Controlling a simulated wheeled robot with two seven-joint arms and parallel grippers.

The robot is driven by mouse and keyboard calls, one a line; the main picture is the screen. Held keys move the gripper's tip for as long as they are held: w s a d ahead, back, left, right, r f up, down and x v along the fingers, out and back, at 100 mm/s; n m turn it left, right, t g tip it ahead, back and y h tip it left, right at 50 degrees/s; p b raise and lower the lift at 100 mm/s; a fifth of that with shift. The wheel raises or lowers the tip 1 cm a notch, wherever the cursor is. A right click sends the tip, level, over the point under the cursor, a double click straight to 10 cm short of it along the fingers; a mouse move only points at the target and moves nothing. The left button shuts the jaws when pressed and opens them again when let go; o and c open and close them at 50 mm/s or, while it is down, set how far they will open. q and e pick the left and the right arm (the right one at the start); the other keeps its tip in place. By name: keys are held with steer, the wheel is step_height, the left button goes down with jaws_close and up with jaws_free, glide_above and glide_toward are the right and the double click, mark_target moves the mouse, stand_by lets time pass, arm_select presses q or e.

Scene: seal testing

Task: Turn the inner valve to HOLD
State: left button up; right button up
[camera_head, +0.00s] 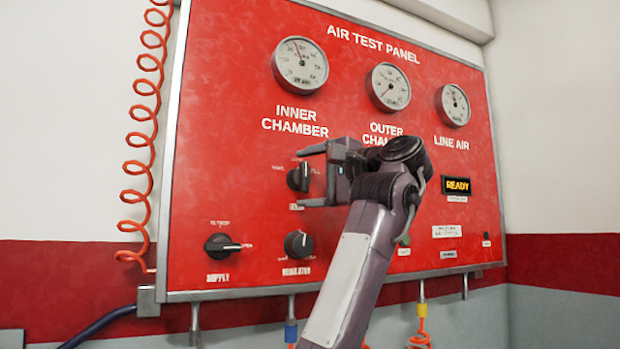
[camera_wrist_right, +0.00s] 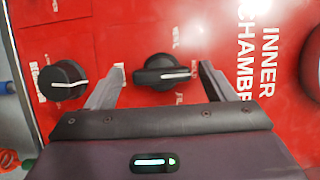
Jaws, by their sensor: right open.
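The inner valve (camera_head: 298,177) is a black knob on the red panel below the INNER CHAMBER label. Its small labels are partly hidden or unreadable. In the right wrist view the inner valve (camera_wrist_right: 165,74) has a raised bar with a white line pointing right, toward the INNER CHAMBER lettering; on the panel that is upward. My right gripper (camera_head: 308,179) is open, with one finger above the knob and one below. In the right wrist view the fingers of my right gripper (camera_wrist_right: 162,72) stand apart on either side of the knob, with gaps visible. My left gripper is not in view.
The regulator knob (camera_head: 298,244) sits just below the lower finger, and the supply valve (camera_head: 222,246) is to its lower left. Gauges (camera_head: 300,65) line the panel top. A READY display (camera_head: 457,185) is at right. An orange coiled hose (camera_head: 140,170) hangs left of the panel.

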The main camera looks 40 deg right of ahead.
steer(key=shift+s, duration=0.1)
steer(key=shift+s, duration=0.25)
steer(key=s+b, duration=0.3)
steer(key=s, duration=0.4)
steer(key=shift+d, duration=0.3)
